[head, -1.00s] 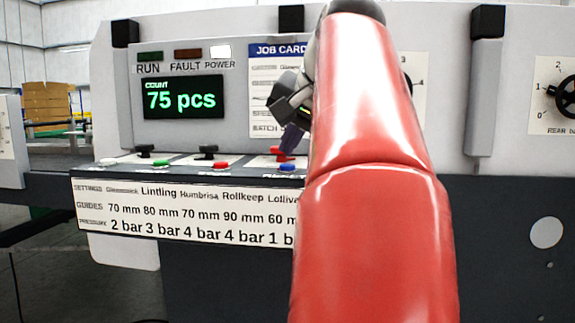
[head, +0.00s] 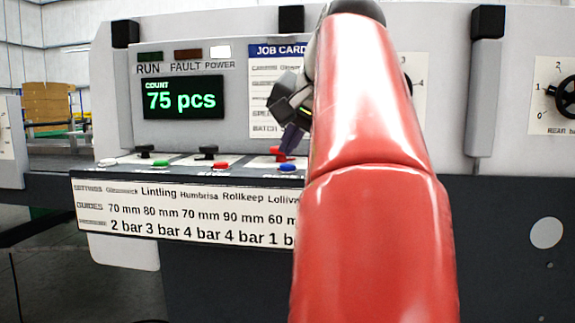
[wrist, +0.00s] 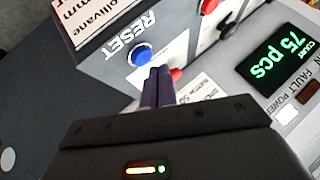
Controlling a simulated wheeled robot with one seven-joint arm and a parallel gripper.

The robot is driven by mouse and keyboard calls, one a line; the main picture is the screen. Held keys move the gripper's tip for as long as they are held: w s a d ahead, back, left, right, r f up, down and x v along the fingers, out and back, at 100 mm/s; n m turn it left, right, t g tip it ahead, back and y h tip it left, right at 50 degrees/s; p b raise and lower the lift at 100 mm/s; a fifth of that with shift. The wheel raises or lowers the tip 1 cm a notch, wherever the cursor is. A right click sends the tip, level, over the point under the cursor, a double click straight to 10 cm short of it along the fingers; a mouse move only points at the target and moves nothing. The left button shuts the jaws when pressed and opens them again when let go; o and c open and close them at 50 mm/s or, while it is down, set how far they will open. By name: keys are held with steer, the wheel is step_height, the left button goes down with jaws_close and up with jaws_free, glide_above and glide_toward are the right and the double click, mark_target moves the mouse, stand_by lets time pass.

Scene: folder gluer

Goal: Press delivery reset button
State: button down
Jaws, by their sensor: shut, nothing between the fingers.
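The blue button (wrist: 142,55) sits on the panel beside the printed word RESET in the wrist view. It also shows in the head view (head: 287,167) at the right end of the button row, next to my red arm. My gripper (wrist: 158,72) is shut and empty, its dark purple fingertips together close beside the blue button. In the head view my gripper (head: 291,140) is above the button row, partly hidden by my arm. Whether the tips touch the panel or button cannot be told.
A red button (head: 221,164), a green button (head: 160,164) and a white button share the ledge with black switches (head: 208,152). A red knob (wrist: 177,74) is just beyond my fingertips. The count display (head: 183,97) reads 75 pcs. The settings sheet (head: 180,210) hangs below.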

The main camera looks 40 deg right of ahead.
mark_target(290, 167)
stand_by(0.4)
steer(key=shift+f, duration=0.45)
steer(key=shift+f+b, duration=0.55)
steer(key=shift+b, duration=0.05)
stand_by(0.5)
steer(key=shift+r+p, duration=0.95)
steer(key=shift+p, duration=0.1)
step_height(290, 167, up, 5)
steer(key=p, duration=0.5)
steer(key=shift+r, duration=0.1)
stand_by(0.5)
